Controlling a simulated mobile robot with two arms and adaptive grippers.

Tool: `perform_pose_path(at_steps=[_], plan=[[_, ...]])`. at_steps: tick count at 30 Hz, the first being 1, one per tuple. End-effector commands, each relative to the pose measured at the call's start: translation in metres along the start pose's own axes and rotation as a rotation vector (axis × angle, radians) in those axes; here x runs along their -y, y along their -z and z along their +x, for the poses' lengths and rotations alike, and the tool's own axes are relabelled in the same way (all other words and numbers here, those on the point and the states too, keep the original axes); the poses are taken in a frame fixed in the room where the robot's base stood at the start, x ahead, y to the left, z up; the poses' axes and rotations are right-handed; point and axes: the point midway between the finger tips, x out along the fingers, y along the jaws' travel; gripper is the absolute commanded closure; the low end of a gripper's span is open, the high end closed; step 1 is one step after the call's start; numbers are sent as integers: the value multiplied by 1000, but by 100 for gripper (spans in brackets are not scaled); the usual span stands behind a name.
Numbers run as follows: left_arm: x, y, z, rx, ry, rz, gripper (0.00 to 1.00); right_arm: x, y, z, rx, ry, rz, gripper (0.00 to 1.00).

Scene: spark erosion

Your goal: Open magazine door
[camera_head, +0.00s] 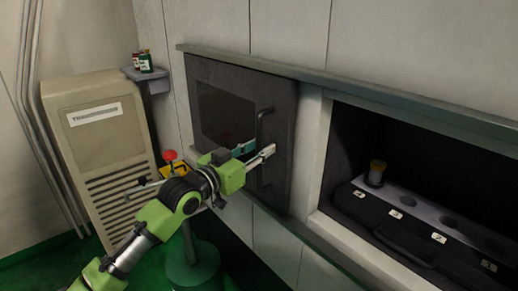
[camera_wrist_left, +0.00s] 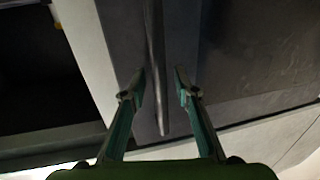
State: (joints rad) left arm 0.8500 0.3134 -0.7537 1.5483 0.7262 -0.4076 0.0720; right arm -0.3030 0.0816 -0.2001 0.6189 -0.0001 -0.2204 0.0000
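The magazine door (camera_head: 284,112) is a dark grey panel with a dark window and a vertical bar handle (camera_head: 260,128) near its right edge. It stands to the left of an uncovered opening (camera_head: 345,150). My left gripper (camera_head: 258,150) is at the handle. In the left wrist view the handle (camera_wrist_left: 154,50) runs between the two fingers of my left gripper (camera_wrist_left: 160,80). The fingers are apart, with a visible gap on each side of the handle. My right gripper is not in view.
A rail (camera_head: 330,82) runs above. A beige cabinet (camera_head: 95,140), a shelf with bottles (camera_head: 146,75) and a red knob (camera_head: 169,155) are at the left.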

Motion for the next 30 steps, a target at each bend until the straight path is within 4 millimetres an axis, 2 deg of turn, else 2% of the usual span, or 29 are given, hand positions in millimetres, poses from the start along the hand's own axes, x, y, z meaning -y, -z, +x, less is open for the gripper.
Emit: perform_pose_path(at_steps=[5, 8, 11, 21, 25, 30], plan=[[0, 0, -2, 0, -1, 0, 72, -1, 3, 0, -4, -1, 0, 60], [0, -1, -10, 0, -1, 0, 72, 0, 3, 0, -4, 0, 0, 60], [0, -1, -26, -1, -1, 1, 72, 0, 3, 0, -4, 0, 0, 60], [0, -1, -94, 2, 1, 1, 72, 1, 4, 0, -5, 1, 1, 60], [1, -1, -111, 1, 2, 0, 72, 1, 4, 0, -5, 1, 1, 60], [0, -1, -120, 1, 1, 0, 72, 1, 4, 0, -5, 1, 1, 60]])
